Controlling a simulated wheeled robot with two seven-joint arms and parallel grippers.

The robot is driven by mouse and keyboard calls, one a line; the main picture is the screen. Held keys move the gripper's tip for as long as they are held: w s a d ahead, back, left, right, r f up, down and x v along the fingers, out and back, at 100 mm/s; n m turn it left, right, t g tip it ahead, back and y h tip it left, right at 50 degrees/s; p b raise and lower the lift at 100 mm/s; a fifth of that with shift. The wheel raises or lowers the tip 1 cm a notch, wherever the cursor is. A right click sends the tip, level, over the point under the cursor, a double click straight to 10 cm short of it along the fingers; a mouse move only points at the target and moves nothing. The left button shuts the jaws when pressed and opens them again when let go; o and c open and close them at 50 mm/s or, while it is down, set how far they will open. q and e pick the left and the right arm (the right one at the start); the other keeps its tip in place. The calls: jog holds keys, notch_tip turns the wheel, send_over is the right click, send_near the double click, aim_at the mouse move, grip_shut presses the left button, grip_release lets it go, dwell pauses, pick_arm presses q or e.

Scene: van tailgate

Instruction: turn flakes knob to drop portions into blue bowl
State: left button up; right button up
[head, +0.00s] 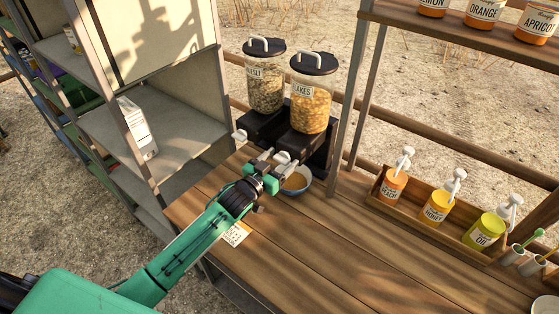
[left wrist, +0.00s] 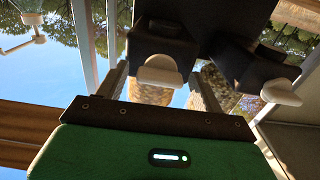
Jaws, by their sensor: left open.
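The flakes dispenser (head: 311,103) is a clear jar of orange-yellow flakes with a black lid, on a black base. Its pale knob (head: 283,157) sticks out at the front and also shows in the left wrist view (left wrist: 160,76). My left gripper (head: 274,162) is at this knob. In the left wrist view its two fingers stand apart, one on each side of the knob, with visible gaps. The blue bowl (head: 305,189) sits below the flakes outlet with brownish contents, partly hidden by my gripper. My right gripper is not in view.
A second dispenser (head: 265,91) with darker contents stands left of the flakes, with its own pale knob (head: 240,135). A wooden tray (head: 461,241) of pump bottles stands at the right. A small card (head: 236,235) lies by my left arm. The middle tabletop is clear.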

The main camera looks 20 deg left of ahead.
pick_arm(q)
jog(key=b+v, duration=0.4)
jog(key=v, duration=0.9)
jog(key=shift+s, duration=0.4)
jog(key=shift+a, duration=0.1)
jog(key=b+x, duration=0.2)
jog(key=x, duration=1.1)
jog(key=shift+w+f+b, duration=0.2)
jog(key=shift+f+b, duration=0.1)
